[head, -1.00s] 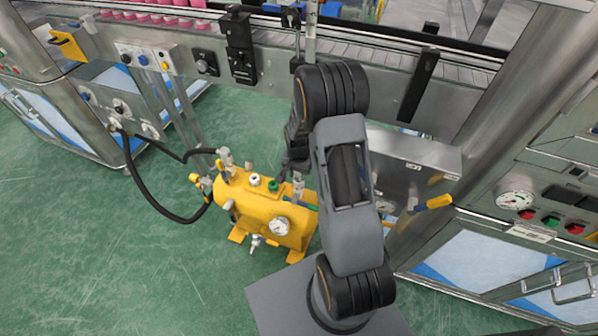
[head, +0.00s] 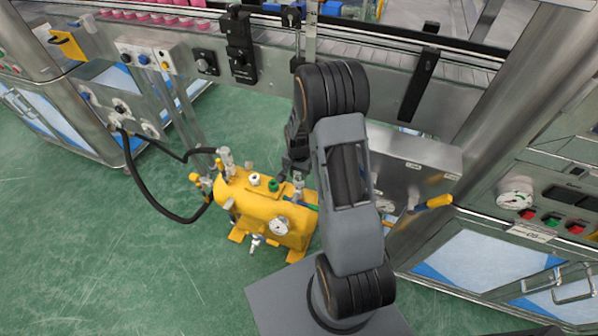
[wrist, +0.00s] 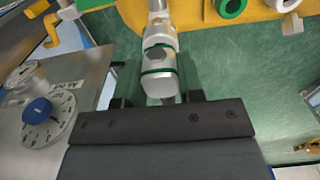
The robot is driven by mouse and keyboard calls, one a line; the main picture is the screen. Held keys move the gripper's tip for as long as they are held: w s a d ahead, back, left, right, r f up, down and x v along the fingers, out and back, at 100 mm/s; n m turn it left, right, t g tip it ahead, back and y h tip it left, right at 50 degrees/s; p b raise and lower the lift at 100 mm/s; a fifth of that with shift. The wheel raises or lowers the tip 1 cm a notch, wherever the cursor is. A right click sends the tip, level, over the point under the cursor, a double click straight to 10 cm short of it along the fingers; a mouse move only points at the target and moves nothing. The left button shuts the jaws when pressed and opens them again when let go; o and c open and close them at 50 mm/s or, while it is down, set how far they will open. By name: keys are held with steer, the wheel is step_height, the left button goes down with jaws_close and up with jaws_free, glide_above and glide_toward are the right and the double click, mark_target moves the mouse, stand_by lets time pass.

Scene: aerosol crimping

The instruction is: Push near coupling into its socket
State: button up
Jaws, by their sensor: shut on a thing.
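The near coupling (wrist: 158,72) is a silver cylinder with a green band, in the upper middle of the wrist view. It lines up with a silver fitting (wrist: 157,8) at the yellow tank (wrist: 195,12); whether it is fully seated there I cannot tell. My gripper (wrist: 157,100) is shut on the coupling, with a dark finger on either side of its near end. In the head view my gripper (head: 294,165) points down above the right side of the yellow tank (head: 255,208). The coupling (head: 298,186) shows small below it, and its socket is not clear there.
A green-ringed port (wrist: 230,7) and a white port (wrist: 291,23) sit beside the coupling. A steel panel with a blue-knobbed dial (wrist: 38,111) stands at left in the wrist view. A black hose (head: 150,205) loops left of the tank. Green floor is open at left.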

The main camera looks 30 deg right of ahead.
steer(key=shift+f+b, duration=0.45)
steer(key=shift+f, duration=0.15)
stand_by(1.1)
steer(key=o, duration=1.1)
step_height(320, 180, up, 14)
steer(key=p, duration=0.2)
steer(key=shift+p, duration=0.4)
steer(key=shift+f, duration=0.1)
